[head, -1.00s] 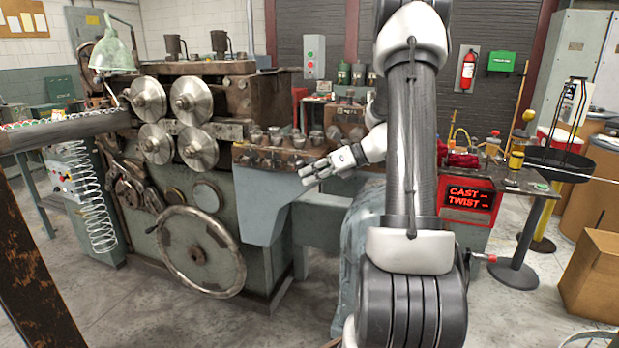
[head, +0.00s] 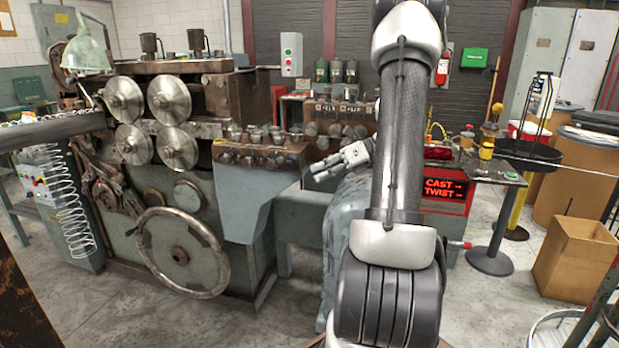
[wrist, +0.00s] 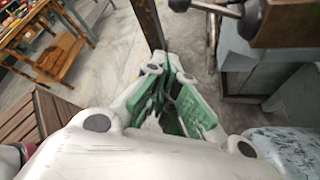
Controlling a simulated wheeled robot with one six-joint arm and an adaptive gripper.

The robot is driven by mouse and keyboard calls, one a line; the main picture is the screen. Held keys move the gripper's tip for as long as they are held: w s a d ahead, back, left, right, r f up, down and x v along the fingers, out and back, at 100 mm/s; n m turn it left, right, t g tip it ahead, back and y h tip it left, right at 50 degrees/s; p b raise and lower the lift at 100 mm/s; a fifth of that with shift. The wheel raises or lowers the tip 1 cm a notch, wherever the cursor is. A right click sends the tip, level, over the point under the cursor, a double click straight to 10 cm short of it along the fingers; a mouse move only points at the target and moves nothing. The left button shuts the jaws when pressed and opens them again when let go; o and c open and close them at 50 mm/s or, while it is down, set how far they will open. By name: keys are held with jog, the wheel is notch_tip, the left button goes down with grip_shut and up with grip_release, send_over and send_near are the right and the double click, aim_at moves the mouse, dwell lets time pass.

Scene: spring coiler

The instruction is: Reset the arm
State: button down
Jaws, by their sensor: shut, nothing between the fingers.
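My gripper (head: 327,170) shows in the head view just left of my upright arm, in front of the coiling machine's right end. It points left and is apart from the machine. In the wrist view my gripper (wrist: 176,112) shows its green-padded fingers drawn together, with nothing held between them. Part of my forearm and wrist is hidden behind the upper arm link in the head view.
The spring coiler (head: 190,215) with its rollers and handwheel (head: 180,253) fills the left. Grey floor is clear at front left.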

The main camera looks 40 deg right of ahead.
jog(key=shift+d+r, duration=0.1)
dwell(0.6)
jog(key=s+a+f+n+g+h, duration=0.1)
jog(key=s+f+n+g+h, duration=0.15)
jog(key=s+n, duration=0.45)
jog(key=s+a+f+n+g+h, duration=0.1)
jog(key=s+a+n+g+h, duration=0.1)
jog(key=s+n+g, duration=0.35)
jog(key=s+a+r+n+t+h, duration=0.4)
jog(key=s+a+r+n, duration=0.5)
jog(key=n, duration=1)
notch_tip(320, 180, up, 3)
jog(key=a+h, duration=0.2)
jog(key=shift+a+t, duration=0.35)
jog(key=shift+t, duration=0.05)
